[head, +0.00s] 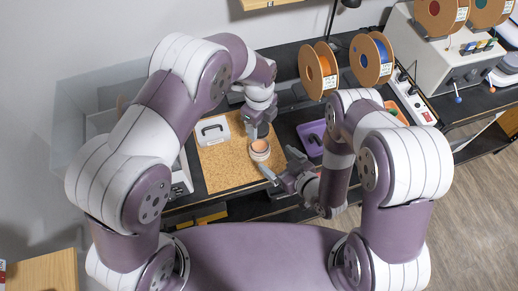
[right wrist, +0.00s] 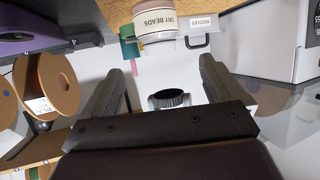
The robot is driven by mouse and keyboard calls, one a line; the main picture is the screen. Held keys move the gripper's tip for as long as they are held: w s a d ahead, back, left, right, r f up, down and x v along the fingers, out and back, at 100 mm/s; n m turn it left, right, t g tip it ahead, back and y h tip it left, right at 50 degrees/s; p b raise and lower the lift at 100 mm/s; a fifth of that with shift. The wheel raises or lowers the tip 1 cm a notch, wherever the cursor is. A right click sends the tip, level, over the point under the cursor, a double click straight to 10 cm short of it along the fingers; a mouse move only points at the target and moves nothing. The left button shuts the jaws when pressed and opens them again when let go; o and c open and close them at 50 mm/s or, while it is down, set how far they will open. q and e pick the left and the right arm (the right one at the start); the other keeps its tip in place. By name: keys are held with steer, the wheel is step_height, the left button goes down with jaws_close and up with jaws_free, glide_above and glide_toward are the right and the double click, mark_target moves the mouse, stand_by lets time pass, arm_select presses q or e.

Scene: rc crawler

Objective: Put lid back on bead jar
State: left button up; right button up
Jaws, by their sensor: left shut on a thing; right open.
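The bead jar (head: 260,153) stands upright on the cork mat, its top showing a round orange-beige surface. In the right wrist view the jar (right wrist: 155,23) appears upside down with a "DRY BEADS" label. My left gripper (head: 258,131) is right at the jar, over or just behind its top, and is shut. What it holds is mostly hidden; it seems to be the lid. A dark ribbed ring, probably the lid (right wrist: 170,98), shows between my right fingers in the right wrist view, apart from them. My right gripper (head: 272,176) is open beside the jar; it also shows in the right wrist view (right wrist: 160,85).
The cork mat (head: 222,170) has free room left of the jar. A white case (head: 212,131) with a dark handle stands at its back left. A purple tray (head: 312,138) lies to the right. Filament spools (head: 318,70) and a power strip (head: 412,98) stand farther right.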

mark_target(265, 149)
arm_select(q)
steer(key=shift+d, duration=0.1)
arm_select(e)
steer(key=x, duration=1)
steer(key=shift+w, duration=0.2)
steer(key=shift+a, duration=0.1)
steer(key=c, duration=1.5)
arm_select(q)
steer(key=shift+f, duration=2.55)
steer(key=shift+f, duration=0.1)
steer(key=shift+f, duration=0.8)
